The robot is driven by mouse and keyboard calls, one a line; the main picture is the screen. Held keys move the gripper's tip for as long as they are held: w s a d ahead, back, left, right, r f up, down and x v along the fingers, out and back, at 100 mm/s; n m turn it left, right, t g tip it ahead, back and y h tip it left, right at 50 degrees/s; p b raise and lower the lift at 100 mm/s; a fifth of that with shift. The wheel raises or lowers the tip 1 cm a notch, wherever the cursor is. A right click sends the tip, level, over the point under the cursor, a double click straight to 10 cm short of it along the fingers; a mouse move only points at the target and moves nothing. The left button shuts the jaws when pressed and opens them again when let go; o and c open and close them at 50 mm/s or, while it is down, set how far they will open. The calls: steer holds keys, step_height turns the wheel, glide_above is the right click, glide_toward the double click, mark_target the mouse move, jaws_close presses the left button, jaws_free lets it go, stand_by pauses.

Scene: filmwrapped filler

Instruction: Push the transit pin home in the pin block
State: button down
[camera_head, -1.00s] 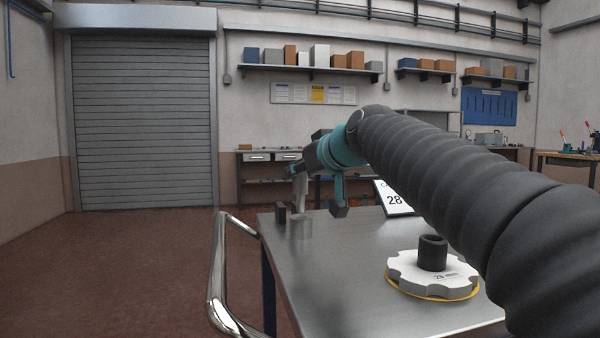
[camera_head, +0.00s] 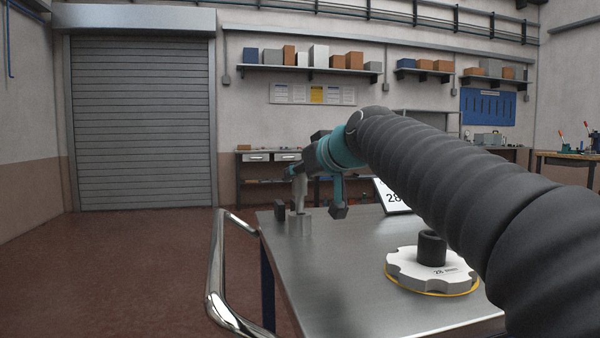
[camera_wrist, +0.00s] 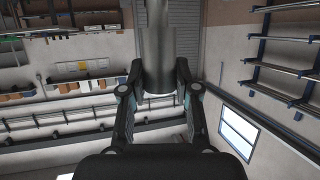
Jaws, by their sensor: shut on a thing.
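My gripper (camera_head: 298,172) is shut on a pale grey cylindrical pin (camera_head: 300,192) and holds it near its top, over the far left part of the metal table. The pin (camera_wrist: 157,45) also shows in the wrist view, between the two dark fingers (camera_wrist: 157,95); its far end runs out of that picture. In the head view the pin hangs about upright. Its lower end meets a wider short grey cylinder (camera_head: 299,224), which looks like the pin block. I cannot tell how deep the pin sits in it.
A small dark upright block (camera_head: 280,211) stands just left of the pin. A white notched disc (camera_head: 410,272) with a black sleeve (camera_head: 432,248) lies on the table (camera_head: 340,290) at the right front. A sign (camera_head: 390,196) stands behind, partly hidden by my arm. A chrome handrail (camera_head: 217,285) edges the left side.

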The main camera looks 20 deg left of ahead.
mark_target(303, 191)
steer(key=shift+f+b, duration=1.85)
steer(key=shift+f, duration=0.25)
steer(key=shift+c, duration=1.4)
jaws_free()
steer(key=shift+r+p, duration=3.45)
steer(key=shift+r, duration=0.55)
